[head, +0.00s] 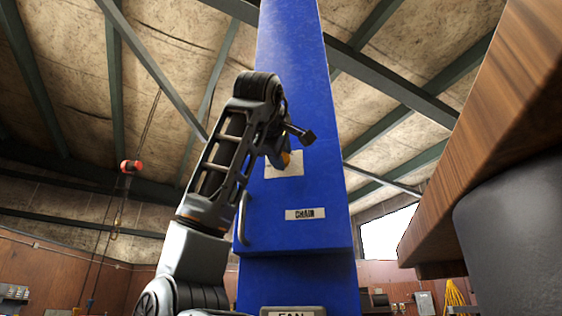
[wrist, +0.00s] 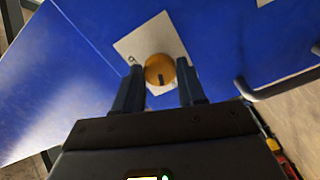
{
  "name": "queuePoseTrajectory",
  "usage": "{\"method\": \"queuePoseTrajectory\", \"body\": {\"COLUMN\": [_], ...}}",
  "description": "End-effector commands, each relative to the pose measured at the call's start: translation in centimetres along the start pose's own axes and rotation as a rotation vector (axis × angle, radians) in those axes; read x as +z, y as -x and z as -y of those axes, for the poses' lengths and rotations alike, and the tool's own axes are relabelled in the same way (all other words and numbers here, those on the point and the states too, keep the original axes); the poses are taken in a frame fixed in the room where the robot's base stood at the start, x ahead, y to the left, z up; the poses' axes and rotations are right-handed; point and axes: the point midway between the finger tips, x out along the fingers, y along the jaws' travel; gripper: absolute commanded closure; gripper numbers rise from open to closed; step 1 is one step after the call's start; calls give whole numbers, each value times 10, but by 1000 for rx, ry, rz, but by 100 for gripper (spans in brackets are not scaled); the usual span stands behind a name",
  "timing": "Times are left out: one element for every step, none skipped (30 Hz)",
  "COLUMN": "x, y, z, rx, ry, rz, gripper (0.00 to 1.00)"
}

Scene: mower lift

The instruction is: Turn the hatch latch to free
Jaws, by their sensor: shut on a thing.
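The hatch latch (wrist: 158,66) is a round brass-coloured knob with a short dark mark on its lower part. It sits on a pale square plate (wrist: 128,44) on the blue hatch. In the head view a sliver of the latch (head: 286,159) shows beside my gripper, in front of the pale plate (head: 293,170). My gripper (wrist: 160,72) is shut on the latch, with one dark finger on each side of it. In the head view my arm and wrist hide most of the fingers.
The hatch is on a tall blue column (head: 295,60). A bar handle (head: 243,216) is at its left edge, and a label (head: 305,214) is below the plate. A wooden surface (head: 490,110) juts in at the right above a dark rounded body (head: 520,235). A red hanging control (head: 131,166) is at the left.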

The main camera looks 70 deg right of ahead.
Motion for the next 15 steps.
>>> {"method": "queuePoseTrajectory", "body": {"x": [0,0,0,0,0,0,0,0,0,0,0,0,0,0,-1], "y": [0,0,0,0,0,0,0,0,0,0,0,0,0,0,0], "z": [2,2,2,2,2,2,2,2,2,1,1,1,1,1,1], "rx": [0,0,0,1,1,0,0,-1,-1,-1,0,0,0,0,0], "ry": [40,65,98,121,142,171,190,208,231,247,262,281,293,305,318], "rz": [0,0,1,1,1,0,-1,-1,-1,0,0,0,0,0,-1], "gripper": [90,90,90,90,90,90,90,90,90,90,90,90,90,90,90]}}
